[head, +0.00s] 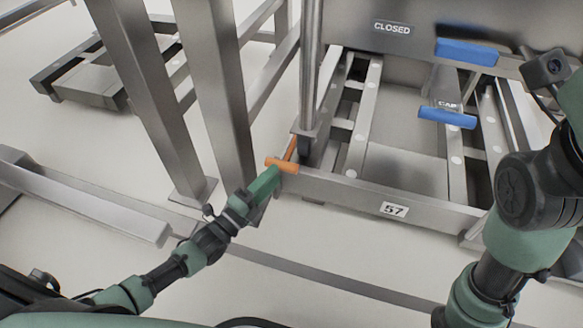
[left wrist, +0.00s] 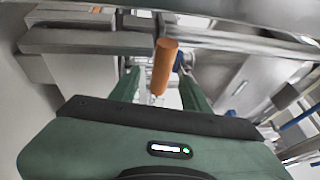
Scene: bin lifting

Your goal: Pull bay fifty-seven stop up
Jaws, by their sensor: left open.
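Bay 57, marked by a "57" plate (head: 394,209) on its front rail, lies right of centre in the head view. An orange stop handle (head: 282,164) sits at the rail's left end, beside a vertical post, with an orange lever rising behind it. My left gripper (head: 270,176) is at this handle. In the left wrist view the orange handle (left wrist: 164,68) shows between the two open green fingers (left wrist: 158,88). I cannot tell whether either finger touches it. My right arm shows at the right of the head view, but its gripper is out of frame.
A grey bin with a "CLOSED" label (head: 392,28) and a blue handle (head: 467,50) stands above the bay's rails. A lower blue handle (head: 447,118) sits at a "CAP" tag. Thick steel posts (head: 215,90) stand left of the bay. The pale floor in front is mostly clear.

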